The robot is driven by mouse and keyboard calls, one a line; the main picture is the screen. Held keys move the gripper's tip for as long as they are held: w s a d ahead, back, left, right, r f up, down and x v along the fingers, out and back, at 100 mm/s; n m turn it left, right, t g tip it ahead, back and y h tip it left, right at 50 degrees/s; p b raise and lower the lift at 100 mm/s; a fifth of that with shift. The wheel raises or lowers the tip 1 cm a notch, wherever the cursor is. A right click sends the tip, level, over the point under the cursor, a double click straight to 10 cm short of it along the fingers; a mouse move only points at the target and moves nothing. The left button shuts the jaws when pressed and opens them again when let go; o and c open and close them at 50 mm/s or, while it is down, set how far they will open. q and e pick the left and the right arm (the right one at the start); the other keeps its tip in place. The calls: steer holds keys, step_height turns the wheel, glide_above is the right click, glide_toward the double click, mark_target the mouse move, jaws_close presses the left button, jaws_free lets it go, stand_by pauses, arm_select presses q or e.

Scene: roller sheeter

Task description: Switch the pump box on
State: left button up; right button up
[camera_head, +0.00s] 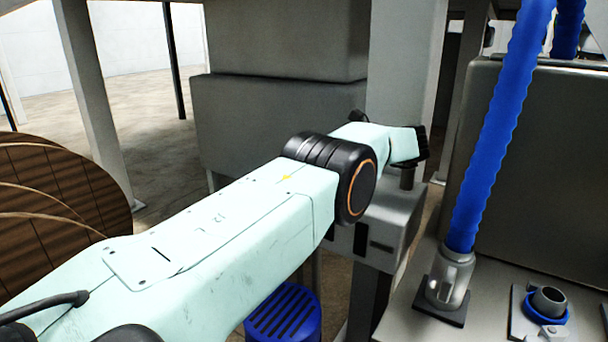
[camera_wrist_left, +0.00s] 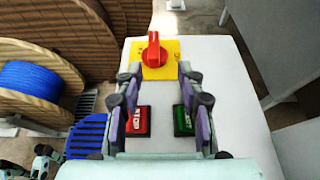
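The pump box (camera_head: 394,222) is a grey box in the middle right of the head view, partly hidden behind my left arm. In the left wrist view its pale face (camera_wrist_left: 210,60) carries a red rotary switch (camera_wrist_left: 153,52) on a yellow plate (camera_wrist_left: 172,71). The switch's handle points along the picture's vertical. A red button (camera_wrist_left: 137,122) and a green button (camera_wrist_left: 183,121) sit nearer, partly behind the fingers. My left gripper (camera_wrist_left: 158,76) is open and empty, its fingertips on either side of the yellow plate's near edge. I cannot tell whether they touch it. My right gripper is out of view.
A blue corrugated hose (camera_head: 490,140) rises from a metal fitting (camera_head: 447,279) right of the box. A blue drum-like object (camera_head: 285,315) stands below my arm. Wooden cable reels (camera_wrist_left: 30,85) stand at the left. Metal posts (camera_head: 92,95) and large grey housings (camera_head: 285,125) stand behind.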

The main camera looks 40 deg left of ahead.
arm_select(q)
steer(key=shift+s+a+r, duration=0.15)
steer(key=shift+s+a, duration=0.05)
steer(key=shift+a, duration=0.05)
steer(key=shift+s+a, duration=0.4)
steer(key=shift+a, duration=0.25)
steer(key=shift+s+a, duration=0.35)
steer(key=shift+a, duration=0.25)
steer(key=a+f, duration=0.1)
steer(key=a+f+b, duration=0.1)
steer(key=a, duration=0.1)
steer(key=shift+w+f, duration=0.25)
steer(key=shift+w, duration=0.05)
steer(key=shift+a+f, duration=0.1)
steer(key=shift+a, duration=0.25)
steer(key=shift+s+a, duration=0.4)
steer(key=shift+s, duration=0.05)
steer(key=shift+w+d, duration=0.1)
steer(key=shift+w, duration=0.2)
steer(key=shift+c, duration=0.4)
steer(key=shift+s, duration=0.2)
steer(key=c, duration=0.4)
steer(key=shift+w, duration=0.1)
jaws_close()
